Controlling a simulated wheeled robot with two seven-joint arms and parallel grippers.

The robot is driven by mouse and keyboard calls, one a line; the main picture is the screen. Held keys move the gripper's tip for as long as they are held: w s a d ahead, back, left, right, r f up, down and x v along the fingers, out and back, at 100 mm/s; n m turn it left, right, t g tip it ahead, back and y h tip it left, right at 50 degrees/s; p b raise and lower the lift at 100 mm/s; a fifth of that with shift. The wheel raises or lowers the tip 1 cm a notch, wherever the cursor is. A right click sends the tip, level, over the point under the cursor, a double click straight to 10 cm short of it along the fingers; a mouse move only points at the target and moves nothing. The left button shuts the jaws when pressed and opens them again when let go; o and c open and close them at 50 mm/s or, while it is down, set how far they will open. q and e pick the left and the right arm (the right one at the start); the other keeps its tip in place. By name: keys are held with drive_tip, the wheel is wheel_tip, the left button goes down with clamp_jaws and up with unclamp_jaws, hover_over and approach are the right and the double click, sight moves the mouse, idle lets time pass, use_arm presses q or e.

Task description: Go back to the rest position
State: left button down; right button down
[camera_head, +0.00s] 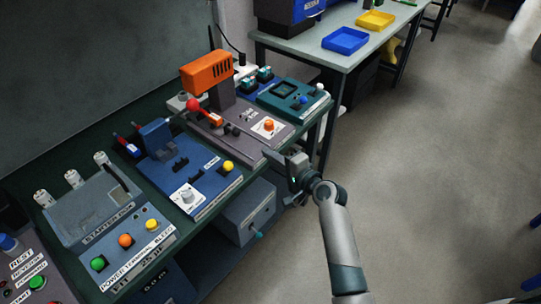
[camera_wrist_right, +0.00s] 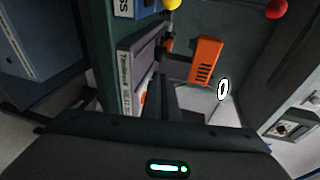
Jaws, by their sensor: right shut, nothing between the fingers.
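My right gripper (camera_head: 270,155) is shut and empty. It is at the front edge of the workbench (camera_head: 318,128), close to the grey station with the orange press head (camera_head: 207,72). I cannot tell whether it touches that station. In the right wrist view the dark fingers (camera_wrist_right: 168,92) are together, with the orange press head (camera_wrist_right: 205,62) beyond them. My right arm comes up from the bottom of the head view. My left gripper is not in view.
A red knob (camera_head: 193,104) sticks up near the press. A far table (camera_head: 345,58) holds blue and yellow trays. Floor (camera_head: 430,190) to the right is clear.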

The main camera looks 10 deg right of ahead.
drive_tip(key=shift+f, duration=0.1)
drive_tip(key=s+d+f+n+g+h, duration=0.15)
drive_tip(key=s+f, duration=0.25)
drive_tip(key=f, duration=0.7)
drive_tip(key=s+f+n+g+h, duration=0.15)
drive_tip(key=s+f, duration=0.25)
drive_tip(key=f, duration=0.8)
drive_tip(key=s+d+f+n+g+h, duration=0.1)
drive_tip(key=s+d+f+n+g, duration=0.2)
drive_tip(key=s+f, duration=1.2)
drive_tip(key=s+d+f+n+g+h, duration=0.1)
drive_tip(key=s+f, duration=0.5)
drive_tip(key=s, duration=0.7)
drive_tip(key=s+d+f+n+g+h, duration=0.1)
drive_tip(key=s+d+f+n+g, duration=0.2)
drive_tip(key=s, duration=0.9)
drive_tip(key=s+d+f+n+g+h, duration=0.1)
drive_tip(key=s+f+n, duration=0.4)
drive_tip(key=s+f, duration=0.5)
drive_tip(key=s+d+g, duration=0.1)
drive_tip(key=s+g, duration=0.1)
drive_tip(key=s, duration=0.1)
drive_tip(key=shift+s+d+f, duration=0.25)
drive_tip(key=shift+s+d, duration=0.05)
drive_tip(key=shift+s, duration=0.05)
